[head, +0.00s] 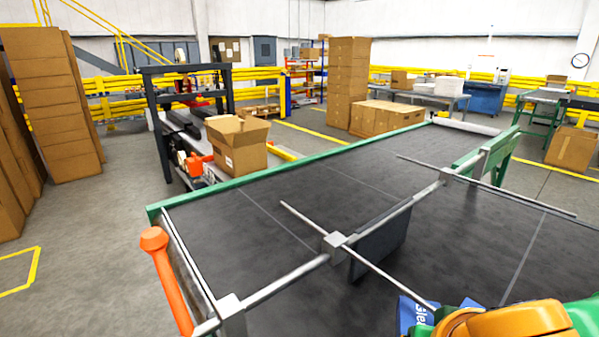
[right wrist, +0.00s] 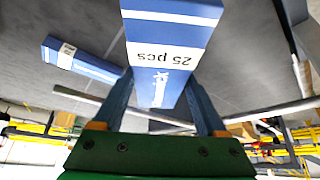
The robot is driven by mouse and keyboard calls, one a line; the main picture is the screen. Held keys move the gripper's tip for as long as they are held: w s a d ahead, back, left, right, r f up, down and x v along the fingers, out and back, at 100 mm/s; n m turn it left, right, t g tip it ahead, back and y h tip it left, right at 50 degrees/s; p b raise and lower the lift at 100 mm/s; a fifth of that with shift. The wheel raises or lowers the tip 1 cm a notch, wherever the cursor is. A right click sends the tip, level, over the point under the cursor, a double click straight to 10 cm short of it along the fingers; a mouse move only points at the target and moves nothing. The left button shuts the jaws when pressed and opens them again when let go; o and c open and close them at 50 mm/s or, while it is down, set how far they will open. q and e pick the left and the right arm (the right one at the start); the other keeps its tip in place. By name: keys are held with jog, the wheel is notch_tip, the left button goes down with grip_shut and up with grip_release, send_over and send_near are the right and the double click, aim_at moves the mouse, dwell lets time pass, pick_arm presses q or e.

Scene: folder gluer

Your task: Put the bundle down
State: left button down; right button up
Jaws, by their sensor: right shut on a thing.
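In the right wrist view, my right gripper (right wrist: 158,82) is shut on a blue bundle (right wrist: 168,34) with a white band reading "25 pcs". The bundle lies between the two fingers, and its outer end is cut off by the frame's top edge. A second blue bundle (right wrist: 84,62) with a white label shows to the left, apart from the gripper, against the dark belt. In the head view, a blue printed corner (head: 408,316) shows beside my right wrist at the bottom; I cannot tell which bundle it is. My left gripper is out of view.
The dark belt (head: 290,200) has wide bare areas. A metal bar (head: 290,281) with cross rods and a dark plate (head: 380,242) spans it. An orange-knobbed lever (head: 168,270) stands at the near left corner. An open carton (head: 238,143) stands beyond the green edge.

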aim_at(410, 309)
jog(key=shift+s, duration=0.1)
jog(key=w+b, duration=0.1)
jog(key=w, duration=0.1)
jog(key=w+r+n+b, duration=0.1)
jog(key=w, duration=0.1)
jog(key=w+r+n+y+b, duration=0.1)
jog(key=w+b, duration=0.1)
jog(key=shift+d, duration=0.2)
jog(key=w+d+f, duration=0.1)
jog(key=w+f, duration=0.1)
jog(key=w, duration=0.2)
jog(key=w+d+f+p, duration=0.1)
jog(key=w+d+f, duration=0.1)
jog(key=w+f, duration=0.1)
jog(key=w+d+f, duration=0.2)
jog(key=w+f, duration=0.1)
jog(key=w, duration=0.2)
jog(key=shift+d+f, duration=0.15)
jog(key=shift+f, duration=0.05)
notch_tip(410, 309, down, 3)
jog(key=shift+w+d+f+p, duration=0.1)
jog(key=shift+w+p, duration=0.05)
jog(key=shift+p, duration=0.15)
jog(key=shift+f, duration=0.35)
